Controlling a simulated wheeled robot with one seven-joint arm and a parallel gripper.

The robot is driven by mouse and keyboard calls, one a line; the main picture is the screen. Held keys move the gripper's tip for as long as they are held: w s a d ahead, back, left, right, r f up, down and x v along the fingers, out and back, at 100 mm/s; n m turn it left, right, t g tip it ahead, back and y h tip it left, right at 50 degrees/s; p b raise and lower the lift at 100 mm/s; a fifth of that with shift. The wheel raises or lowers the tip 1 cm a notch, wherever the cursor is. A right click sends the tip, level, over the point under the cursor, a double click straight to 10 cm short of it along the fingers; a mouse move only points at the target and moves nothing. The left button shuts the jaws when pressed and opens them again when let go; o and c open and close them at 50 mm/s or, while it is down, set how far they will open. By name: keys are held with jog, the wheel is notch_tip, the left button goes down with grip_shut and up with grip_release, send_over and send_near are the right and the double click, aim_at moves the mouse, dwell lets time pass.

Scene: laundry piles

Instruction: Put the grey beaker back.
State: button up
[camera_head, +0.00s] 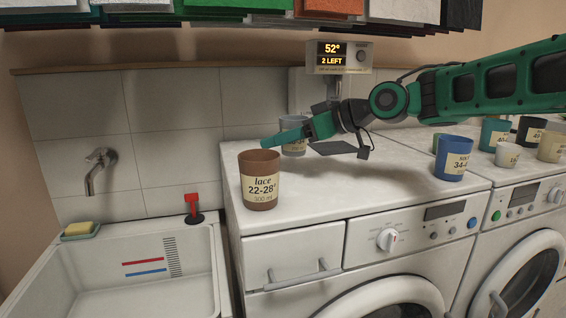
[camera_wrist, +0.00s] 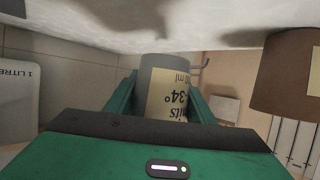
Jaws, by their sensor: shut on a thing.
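The grey beaker (camera_head: 294,149) is at the back left of the left washing machine's white top (camera_head: 340,190), partly hidden by my gripper. My gripper (camera_head: 287,134) comes in from the right and is shut on it. In the wrist view the green fingers (camera_wrist: 162,105) sit on both sides of the grey beaker (camera_wrist: 150,72), whose cream label appears upside down and reads in part "34°". The beaker's base is close to the white top; I cannot tell whether it touches.
A brown beaker (camera_head: 260,190) labelled "lace 22-28°" stands in front, also in the wrist view (camera_wrist: 283,80). A blue beaker (camera_head: 453,165) and several others stand to the right. A display (camera_head: 340,55) reads "52°, 2 LEFT". A sink (camera_head: 150,285) is at left. The machine top's middle is clear.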

aim_at(282, 172)
jog(key=shift+s+f, duration=0.1)
jog(key=shift+f, duration=2.35)
jog(key=shift+f, duration=0.1)
jog(key=o, duration=1)
jog(key=shift+o, duration=0.2)
jog(key=shift+d, duration=0.1)
jog(key=v, duration=1.2)
